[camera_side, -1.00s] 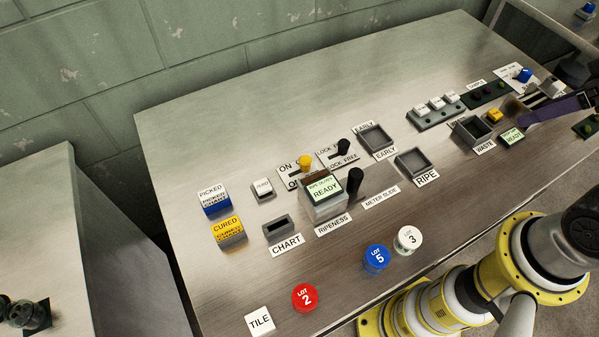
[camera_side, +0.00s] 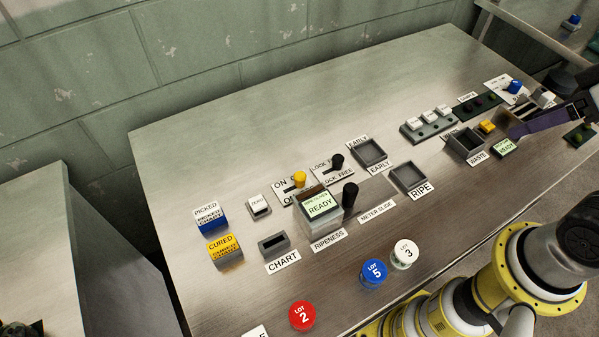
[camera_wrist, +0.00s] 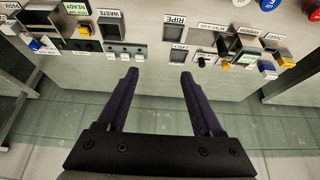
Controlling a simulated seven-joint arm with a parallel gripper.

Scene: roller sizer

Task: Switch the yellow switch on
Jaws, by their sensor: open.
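The yellow switch (camera_side: 299,179) has an upright yellow knob on a white plate marked ON at its left end.
The black lock knob (camera_side: 337,161) stands just right of the switch. The ripeness display (camera_side: 320,205) reads READY in front of it, with a taller black slide handle (camera_side: 349,195) beside it. The zero button (camera_side: 258,205) is to the left. The bench (camera_side: 240,130) is bare behind.

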